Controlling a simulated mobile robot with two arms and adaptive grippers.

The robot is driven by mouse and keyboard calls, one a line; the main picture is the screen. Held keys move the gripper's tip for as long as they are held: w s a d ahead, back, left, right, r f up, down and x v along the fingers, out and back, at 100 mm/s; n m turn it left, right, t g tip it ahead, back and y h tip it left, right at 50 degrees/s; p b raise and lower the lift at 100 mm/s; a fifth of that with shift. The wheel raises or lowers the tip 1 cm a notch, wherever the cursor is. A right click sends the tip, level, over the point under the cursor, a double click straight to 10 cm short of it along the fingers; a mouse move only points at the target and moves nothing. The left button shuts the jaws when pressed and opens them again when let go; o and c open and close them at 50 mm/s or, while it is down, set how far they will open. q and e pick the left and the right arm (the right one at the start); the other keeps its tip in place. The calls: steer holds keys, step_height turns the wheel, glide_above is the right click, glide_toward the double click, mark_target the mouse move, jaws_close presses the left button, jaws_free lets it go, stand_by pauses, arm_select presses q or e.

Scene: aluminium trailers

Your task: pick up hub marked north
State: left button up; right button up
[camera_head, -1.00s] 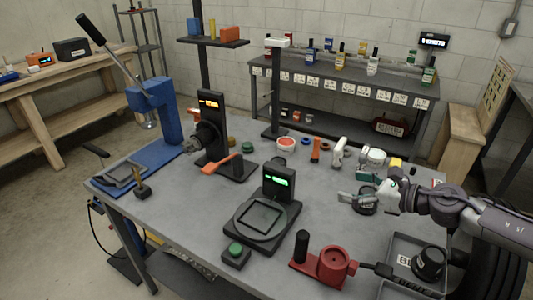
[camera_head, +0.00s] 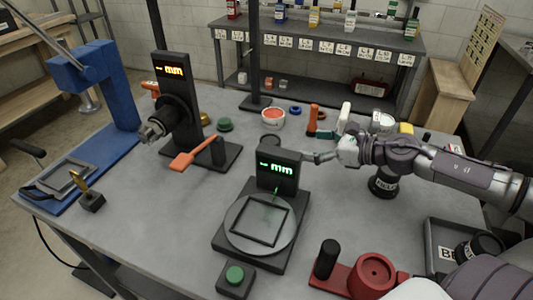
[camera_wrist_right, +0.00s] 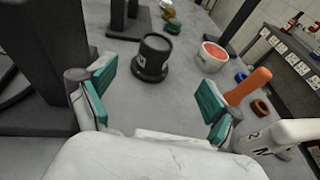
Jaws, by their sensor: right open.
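My right gripper (camera_head: 312,156) reaches in from the right, just behind the green-lit gauge. In the right wrist view its teal-padded fingers (camera_wrist_right: 155,100) are wide apart and empty. A black flanged hub (camera_wrist_right: 153,57) stands upright on the table beyond and between them, not touched. In the head view only its dark top (camera_head: 270,144) shows behind the gauge display. No marking on it can be read. A second black hub (camera_head: 383,183) with a pale label stands below my right forearm. A third (camera_head: 482,246) is in the tray at the right. My left gripper is not in view.
The green-lit gauge (camera_head: 277,170) stands close to my right gripper. An orange-handled tool (camera_head: 313,119), a white tub with red contents (camera_head: 273,117) and a white bottle (camera_wrist_right: 280,136) stand nearby. A red fixture (camera_head: 372,277) is at the front. The table's centre right is clear.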

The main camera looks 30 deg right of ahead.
mark_target(272, 141)
steer(key=shift+w+a, duration=0.2)
steer(key=shift+w, duration=0.15)
steer(key=shift+w+a+f+b, duration=0.15)
steer(key=shift+w+a+b, duration=0.3)
steer(key=shift+b, duration=0.2)
steer(key=shift+w+p, duration=0.45)
steer(key=shift+w, duration=0.15)
steer(key=shift+p+x, duration=0.45)
steer(key=shift+x, duration=0.5)
steer(key=shift+p+x, duration=0.55)
steer(key=shift+x, duration=0.35)
steer(key=shift+w+a+f, duration=0.35)
steer(key=shift+a, duration=0.1)
steer(key=p+x, duration=0.2)
steer(key=x, duration=0.2)
steer(key=shift+w+a+f, duration=0.2)
steer(key=shift+a+f, duration=0.05)
steer(key=shift+a, duration=0.15)
steer(key=shift+w+a+f, duration=0.1)
steer(key=shift+w+f, duration=0.05)
jaws_close()
